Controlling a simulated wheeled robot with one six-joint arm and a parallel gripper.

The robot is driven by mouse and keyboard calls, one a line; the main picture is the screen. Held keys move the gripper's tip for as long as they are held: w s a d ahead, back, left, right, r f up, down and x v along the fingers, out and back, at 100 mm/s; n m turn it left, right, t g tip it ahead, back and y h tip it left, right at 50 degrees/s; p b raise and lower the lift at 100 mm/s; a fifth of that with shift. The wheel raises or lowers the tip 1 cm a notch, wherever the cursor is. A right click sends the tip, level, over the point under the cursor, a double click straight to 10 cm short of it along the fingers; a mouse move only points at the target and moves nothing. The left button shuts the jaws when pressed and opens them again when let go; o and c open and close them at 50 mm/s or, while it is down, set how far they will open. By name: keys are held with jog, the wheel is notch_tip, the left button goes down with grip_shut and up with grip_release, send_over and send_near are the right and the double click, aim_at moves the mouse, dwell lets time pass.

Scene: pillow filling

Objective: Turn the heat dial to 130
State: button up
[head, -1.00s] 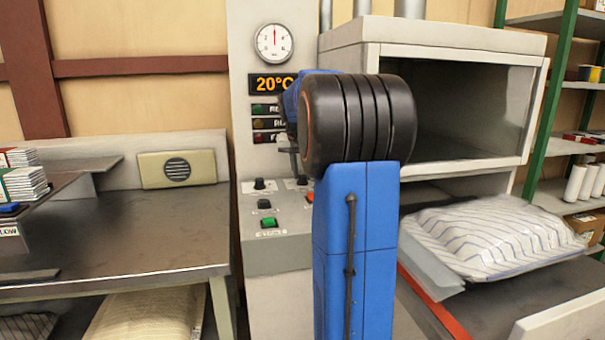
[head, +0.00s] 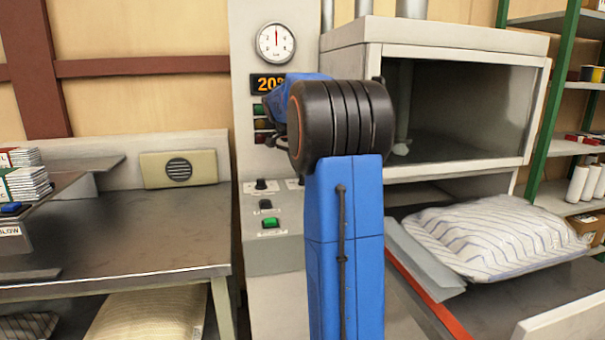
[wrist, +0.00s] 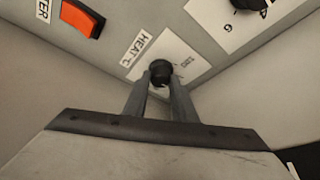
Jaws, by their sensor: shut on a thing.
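The heat dial (wrist: 161,69) is a small round black knob on a white plate beside a label reading HEAT °C, in the wrist view. A small number is printed on the plate above the knob, too small to read surely. My gripper (wrist: 160,84) has its two fingers on either side of the knob, shut on it. In the head view my blue and black arm hides the gripper and the dial. The orange display (head: 268,84) on the panel starts with 20, and its right end is hidden by my arm.
An orange switch (wrist: 83,18) lies left of the dial, and another black knob (wrist: 250,4) is at the upper right. A green button (head: 270,223) is on the panel. A round gauge (head: 276,43) is above. A striped pillow (head: 493,237) lies to the right.

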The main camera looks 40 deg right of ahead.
dwell(0.3)
jog(key=o, duration=1)
jog(key=shift+r, duration=0.15)
jog(key=v, duration=1.7)
jog(key=shift+w+r, duration=0.1)
